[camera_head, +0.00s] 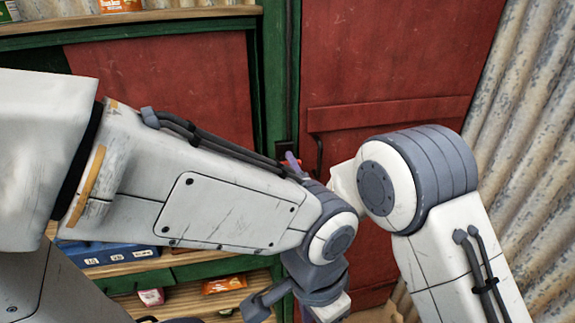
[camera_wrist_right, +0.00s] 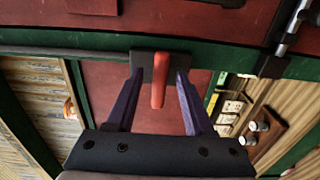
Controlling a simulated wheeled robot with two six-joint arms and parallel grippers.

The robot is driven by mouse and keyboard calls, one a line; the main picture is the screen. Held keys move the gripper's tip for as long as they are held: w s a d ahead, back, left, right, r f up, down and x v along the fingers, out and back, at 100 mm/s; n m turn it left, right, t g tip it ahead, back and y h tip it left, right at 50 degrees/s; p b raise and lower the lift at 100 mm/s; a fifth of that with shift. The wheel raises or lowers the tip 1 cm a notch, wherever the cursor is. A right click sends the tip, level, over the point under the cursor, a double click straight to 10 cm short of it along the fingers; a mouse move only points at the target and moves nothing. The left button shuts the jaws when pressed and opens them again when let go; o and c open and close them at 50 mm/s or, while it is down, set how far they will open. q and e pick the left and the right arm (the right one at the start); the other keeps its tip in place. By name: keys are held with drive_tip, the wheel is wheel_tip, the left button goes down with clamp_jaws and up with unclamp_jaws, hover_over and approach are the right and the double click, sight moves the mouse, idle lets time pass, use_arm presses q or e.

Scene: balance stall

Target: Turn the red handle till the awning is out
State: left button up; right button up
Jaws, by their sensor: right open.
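The red handle (camera_wrist_right: 159,82) stands out from a dark plate (camera_wrist_right: 145,60) in the right wrist view. My right gripper (camera_wrist_right: 158,78) is open, with one purple finger on each side of the handle and a gap on both sides. In the head view a little of the red handle (camera_head: 284,163) shows by the green post, beside a fingertip of my right gripper (camera_head: 293,160). My left arm hides most of that gripper. My left wrist shows low in the middle, but its jaw state is unclear. The awning is not in view.
Red panels (camera_head: 390,70) and a green post (camera_head: 272,90) stand behind the arms. Shelves (camera_head: 190,300) with a blue box (camera_head: 105,254) and small packets are at lower left. A corrugated metal wall (camera_head: 535,130) is at right. My left arm crosses in front of the handle.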

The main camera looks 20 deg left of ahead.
drive_tip(key=shift+a, duration=0.15)
drive_tip(key=shift+a, duration=0.1)
drive_tip(key=shift+c, duration=1.2)
drive_tip(key=shift+s, duration=0.1)
clamp_jaws()
